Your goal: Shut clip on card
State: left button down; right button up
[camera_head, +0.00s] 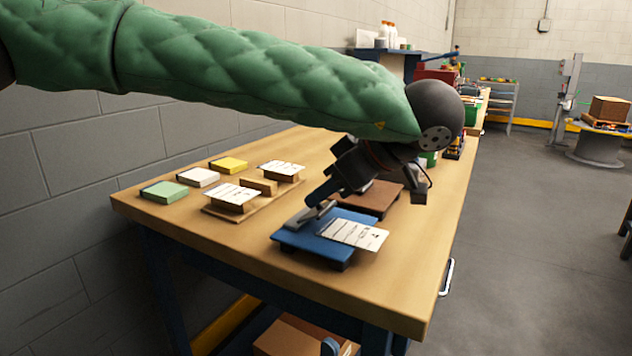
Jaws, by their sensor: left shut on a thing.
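A blue clipboard-like plate (297,243) lies on the wooden table, raised a little on dark supports. A white printed card (353,234) lies on its right part and reaches over the plate's edge. A grey metal clip (305,217) sits at the plate's left end, beside the card. My left gripper (318,207) is down at the clip and shut on it. Whether the clip touches the card cannot be told, as the fingers partly cover that spot. My right gripper is out of view.
Green (164,191), white (198,177) and yellow (228,165) pads lie at the table's left. Cards on wooden blocks stand on a wooden board (222,214). A brown platform (371,198) stands just behind the blue plate. The table's front (400,290) is clear.

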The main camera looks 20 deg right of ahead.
pick_arm(q)
jog(key=shift+s+d+f+t+y+p, duration=0.2)
jog(key=shift+s+d+f+t+y, duration=0.1)
jog(key=shift+t+y, duration=0.25)
jog(key=shift+s+d+f+t+y+p, duration=0.15)
jog(key=shift+s+f+t+y+p, duration=0.15)
jog(key=shift+t, duration=0.35)
jog(key=shift+s+d+f+t+y, duration=0.15)
jog(key=shift+f+t+y, duration=0.1)
jog(key=shift+t+y, duration=0.25)
jog(key=shift+f, duration=0.2)
jog(key=c, duration=1.3)
grip_release()
jog(key=shift+r, duration=0.1)
